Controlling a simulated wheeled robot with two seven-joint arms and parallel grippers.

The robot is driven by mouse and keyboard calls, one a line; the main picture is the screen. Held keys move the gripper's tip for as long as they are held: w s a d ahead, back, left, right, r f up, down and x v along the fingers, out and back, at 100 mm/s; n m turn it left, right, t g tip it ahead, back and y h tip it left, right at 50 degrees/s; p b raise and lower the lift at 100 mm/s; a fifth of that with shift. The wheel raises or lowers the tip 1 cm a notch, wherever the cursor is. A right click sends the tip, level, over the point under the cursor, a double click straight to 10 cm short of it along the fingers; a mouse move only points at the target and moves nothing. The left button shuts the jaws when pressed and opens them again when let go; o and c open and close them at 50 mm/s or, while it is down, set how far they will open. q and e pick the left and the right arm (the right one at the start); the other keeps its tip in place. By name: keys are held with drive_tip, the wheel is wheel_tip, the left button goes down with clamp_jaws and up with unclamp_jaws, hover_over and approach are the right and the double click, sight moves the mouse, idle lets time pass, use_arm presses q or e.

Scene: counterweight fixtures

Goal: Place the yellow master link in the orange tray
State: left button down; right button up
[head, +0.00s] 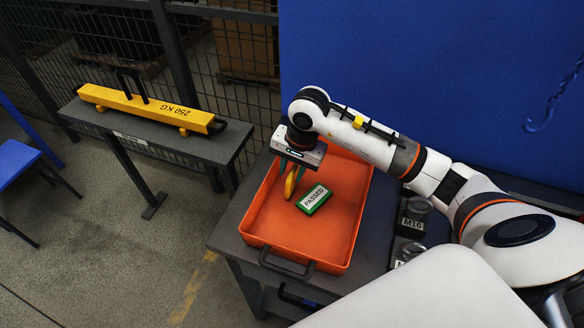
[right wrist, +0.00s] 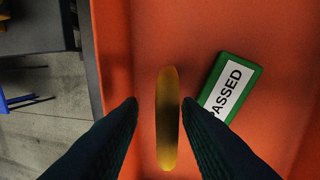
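The yellow master link (head: 290,184) is seen edge-on as a narrow yellow oval, over the left part of the orange tray (head: 340,250). In the right wrist view the link (right wrist: 167,120) lies between the two dark fingers of my right gripper (right wrist: 160,104). A gap shows between the link and the left finger; the right finger is very close to it. The fingers are apart and not clamped on it. In the head view my right gripper (head: 293,182) points down into the tray. Whether the link touches the tray floor is hard to tell. My left gripper is not in view.
A green block labelled PASSED (head: 314,200) lies in the tray, right of the link. Dark M16 weights (head: 413,216) stand right of the tray. A yellow 250 KG beam (head: 150,106) rests on a separate bench (head: 205,148). The tray's front part is clear.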

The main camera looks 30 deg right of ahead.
drive_tip(key=shift+r, duration=0.45)
wheel_tip(320, 180, up, 11)
drive_tip(key=s+d+b, duration=0.1)
drive_tip(key=b, duration=0.1)
drive_tip(key=shift+s+d, duration=0.2)
drive_tip(key=shift+s, duration=0.1)
drive_tip(key=shift+r, duration=0.1)
